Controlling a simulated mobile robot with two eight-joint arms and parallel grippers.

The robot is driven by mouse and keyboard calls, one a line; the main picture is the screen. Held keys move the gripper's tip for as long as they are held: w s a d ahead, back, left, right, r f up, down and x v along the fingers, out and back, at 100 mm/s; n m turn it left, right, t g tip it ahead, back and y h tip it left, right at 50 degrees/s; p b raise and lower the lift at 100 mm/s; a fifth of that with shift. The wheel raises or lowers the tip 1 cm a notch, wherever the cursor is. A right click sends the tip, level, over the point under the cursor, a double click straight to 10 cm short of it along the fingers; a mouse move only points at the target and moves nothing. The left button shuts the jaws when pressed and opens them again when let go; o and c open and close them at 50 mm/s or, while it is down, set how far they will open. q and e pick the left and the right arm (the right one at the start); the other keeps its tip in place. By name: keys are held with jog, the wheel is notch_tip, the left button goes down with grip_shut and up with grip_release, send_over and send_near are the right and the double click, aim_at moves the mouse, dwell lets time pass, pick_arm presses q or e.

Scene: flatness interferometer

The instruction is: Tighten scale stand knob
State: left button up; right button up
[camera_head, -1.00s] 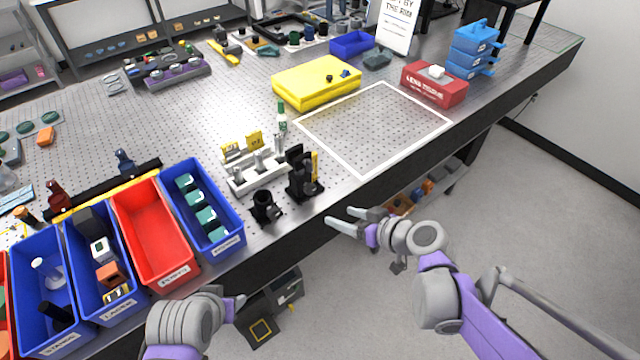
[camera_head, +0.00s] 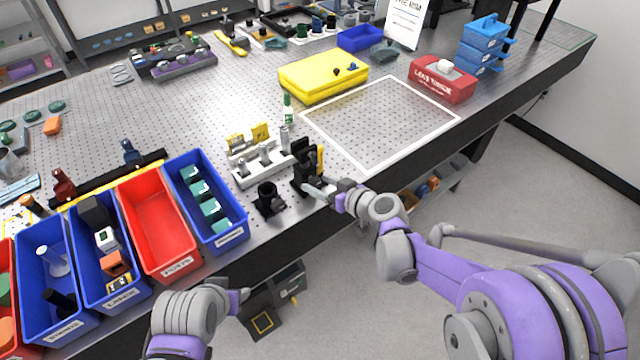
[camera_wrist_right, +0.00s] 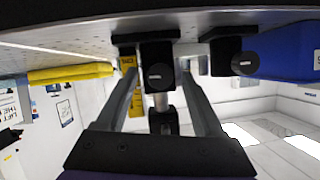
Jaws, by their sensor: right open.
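The black scale stand (camera_head: 303,178) with an upright yellow scale (camera_head: 320,158) stands near the table's front edge in the head view. My right gripper (camera_head: 322,188) is open at the stand's front right side. In the wrist view, which shows the bench upside down, the right gripper's fingers (camera_wrist_right: 160,78) lie either side of the black stand (camera_wrist_right: 157,52). A round slotted knob (camera_wrist_right: 159,76) shows between them; I cannot tell if the fingers touch it. The yellow scale (camera_wrist_right: 136,100) is beside the left finger.
A short black post holder (camera_head: 268,198) stands just left of the stand. A white rack (camera_head: 262,170) with posts is behind it. Blue and red bins (camera_head: 158,232) line the front left. A white-outlined area (camera_head: 385,120) to the right is empty.

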grip_shut()
dwell(0.4)
